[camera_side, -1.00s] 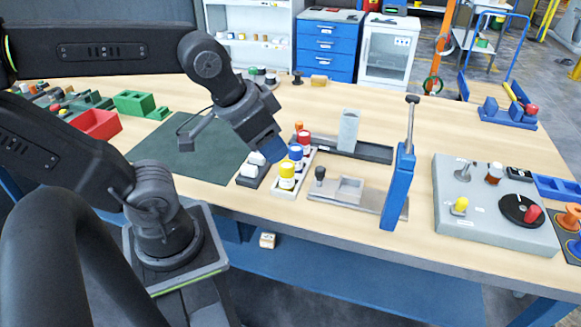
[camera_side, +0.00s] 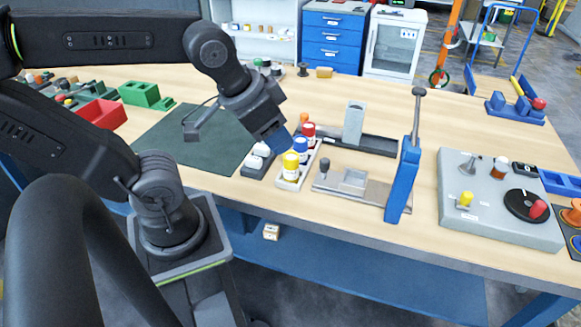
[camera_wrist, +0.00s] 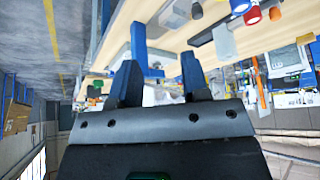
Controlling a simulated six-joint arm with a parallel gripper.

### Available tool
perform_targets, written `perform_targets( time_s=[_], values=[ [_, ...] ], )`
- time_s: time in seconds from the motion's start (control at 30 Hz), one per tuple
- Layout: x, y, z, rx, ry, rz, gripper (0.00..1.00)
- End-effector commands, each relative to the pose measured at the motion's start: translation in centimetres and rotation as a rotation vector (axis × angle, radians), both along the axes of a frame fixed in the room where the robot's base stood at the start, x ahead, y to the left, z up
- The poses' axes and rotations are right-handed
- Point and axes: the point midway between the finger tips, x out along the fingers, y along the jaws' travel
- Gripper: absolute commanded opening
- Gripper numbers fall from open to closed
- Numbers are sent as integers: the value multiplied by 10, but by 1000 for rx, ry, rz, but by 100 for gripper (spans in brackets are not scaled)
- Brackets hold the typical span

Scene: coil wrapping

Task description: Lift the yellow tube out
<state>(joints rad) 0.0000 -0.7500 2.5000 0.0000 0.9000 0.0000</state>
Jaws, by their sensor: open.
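The yellow tube (camera_side: 290,164) stands upright at the near end of a white rack (camera_side: 283,187). A blue-capped tube (camera_side: 300,148) and a red-capped tube (camera_side: 308,131) stand behind it in a row. My gripper (camera_side: 277,138) is above and slightly left of the row in the side view, angled down, its blue fingers apart from the yellow tube. In the wrist view the fingers (camera_wrist: 158,78) are spread with nothing held between them. That view shows several coloured caps at its top edge, including a blue one (camera_wrist: 253,16) and a red one (camera_wrist: 275,13); the yellow tube there is hard to make out.
A dark block with white pieces (camera_side: 258,160) stands just left of the rack. A metal fixture (camera_side: 352,183) and a tall blue lever stand (camera_side: 403,180) are to the right. A grey panel (camera_side: 500,200) lies farther right. The green mat (camera_side: 195,145) is clear.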

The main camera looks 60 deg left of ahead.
Motion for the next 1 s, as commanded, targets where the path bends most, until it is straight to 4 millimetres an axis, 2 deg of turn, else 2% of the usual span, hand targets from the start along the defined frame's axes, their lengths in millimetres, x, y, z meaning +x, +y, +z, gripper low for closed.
perform_targets(
  time_s=[0.07,0.33,0.67,0.77,1.0],
  values=[
    [0,0,0,0,0,0,43],
    [0,0,0,0,0,0,68],
    [3,2,-1,-9,16,43,69],
    [9,7,-6,-31,57,157,69],
    [35,30,-24,-77,154,646,69]
  ],
)
